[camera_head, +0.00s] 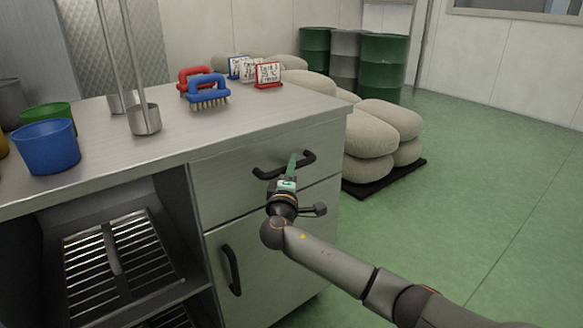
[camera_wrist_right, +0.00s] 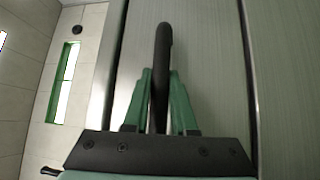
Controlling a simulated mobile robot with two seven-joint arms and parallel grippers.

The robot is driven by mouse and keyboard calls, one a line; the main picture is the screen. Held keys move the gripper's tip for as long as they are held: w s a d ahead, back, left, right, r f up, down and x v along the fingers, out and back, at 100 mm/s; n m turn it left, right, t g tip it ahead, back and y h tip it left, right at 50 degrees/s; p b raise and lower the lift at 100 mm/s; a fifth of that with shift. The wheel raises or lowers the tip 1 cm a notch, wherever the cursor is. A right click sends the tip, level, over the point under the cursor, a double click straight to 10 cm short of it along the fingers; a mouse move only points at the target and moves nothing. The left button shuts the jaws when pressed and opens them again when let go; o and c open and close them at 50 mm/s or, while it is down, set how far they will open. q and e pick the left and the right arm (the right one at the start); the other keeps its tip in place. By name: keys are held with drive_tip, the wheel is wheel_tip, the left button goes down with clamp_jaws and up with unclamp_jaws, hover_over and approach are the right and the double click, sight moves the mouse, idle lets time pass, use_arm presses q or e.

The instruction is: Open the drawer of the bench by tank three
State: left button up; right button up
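The steel bench (camera_head: 235,130) stands at left, with a drawer (camera_head: 222,180) below its top at the right end. The drawer front looks flush with the bench. Its dark bar handle (camera_head: 268,171) runs across the front. My right gripper (camera_head: 292,165) is at the middle of this handle. In the right wrist view the handle (camera_wrist_right: 162,60) passes between the green fingers of the gripper (camera_wrist_right: 160,95), which are close against both sides of it. The gripper looks shut on it. My left gripper is not in view.
A cupboard door with a handle (camera_head: 231,270) is below the drawer. Blue (camera_head: 47,148) and green tubs, brushes (camera_head: 209,91) and small signs stand on the bench. Sacks (camera_head: 368,130) on a dark pallet stand right of the bench, drums (camera_head: 383,68) behind. Green floor at right is clear.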

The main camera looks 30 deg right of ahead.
clamp_jaws()
idle(0.9)
